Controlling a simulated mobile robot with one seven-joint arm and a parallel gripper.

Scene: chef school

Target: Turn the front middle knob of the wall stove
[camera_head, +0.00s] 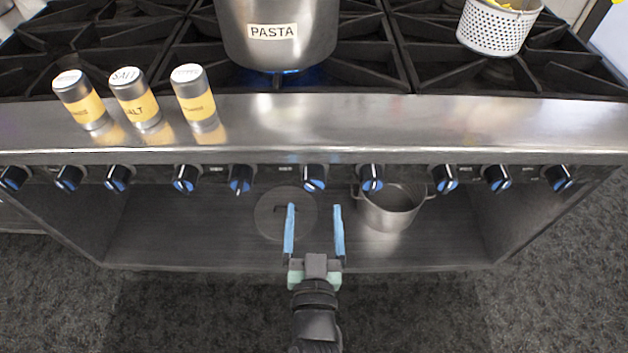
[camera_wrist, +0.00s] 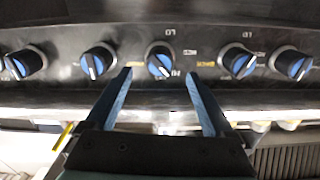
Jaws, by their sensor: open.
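The stove front carries a row of black knobs with blue faces. A middle knob (camera_head: 315,178) sits below the pasta pot, and a knob (camera_wrist: 160,62) is centred between my fingertips in the wrist view. My gripper (camera_head: 314,207) is open and empty, with its two blue fingers pointing at the stove front. In the head view the fingertips are just below that middle knob. In the wrist view my gripper (camera_wrist: 160,75) has one finger to each side of the centred knob, seemingly short of it. Contact is not visible.
Neighbouring knobs stand left (camera_head: 240,179) and right (camera_head: 371,178) of it. A pot labelled PASTA (camera_head: 272,60) stands over a blue flame. Several shakers (camera_head: 138,105) stand on the steel ledge (camera_head: 420,120). A pot (camera_head: 392,210) and a lid (camera_head: 270,215) occupy the shelf below.

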